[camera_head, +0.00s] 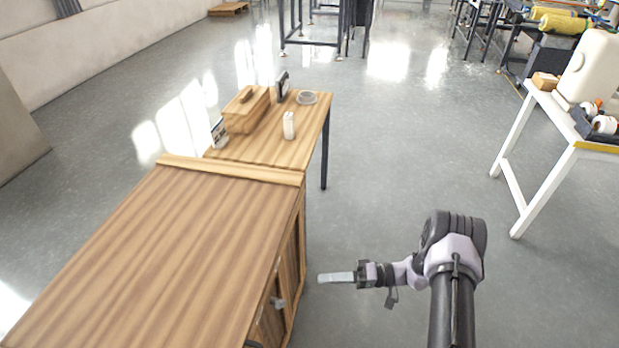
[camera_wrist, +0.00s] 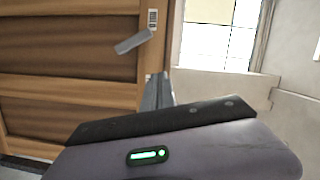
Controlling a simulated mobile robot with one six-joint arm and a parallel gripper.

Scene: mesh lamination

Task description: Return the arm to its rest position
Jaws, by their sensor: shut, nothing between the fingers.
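My gripper (camera_head: 338,277) is at the end of my bent arm, to the right of the wooden cabinet (camera_head: 165,255) and beside its front. Its fingers point left toward the cabinet and are shut with nothing between them. There appears to be a small gap between the fingertips and the cabinet. In the wrist view the gripper fingers (camera_wrist: 160,92) show in front of the cabinet's brown front (camera_wrist: 70,60). A grey handle (camera_wrist: 134,41) on the cabinet front shows just beyond them; it also shows in the head view (camera_head: 278,303).
A wooden table (camera_head: 270,150) behind the cabinet bears a wooden box (camera_head: 246,112), a white bottle (camera_head: 289,126) and a round dish (camera_head: 307,97). A white-legged workbench (camera_head: 545,130) stands at the right. The grey floor (camera_head: 400,150) between them is clear.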

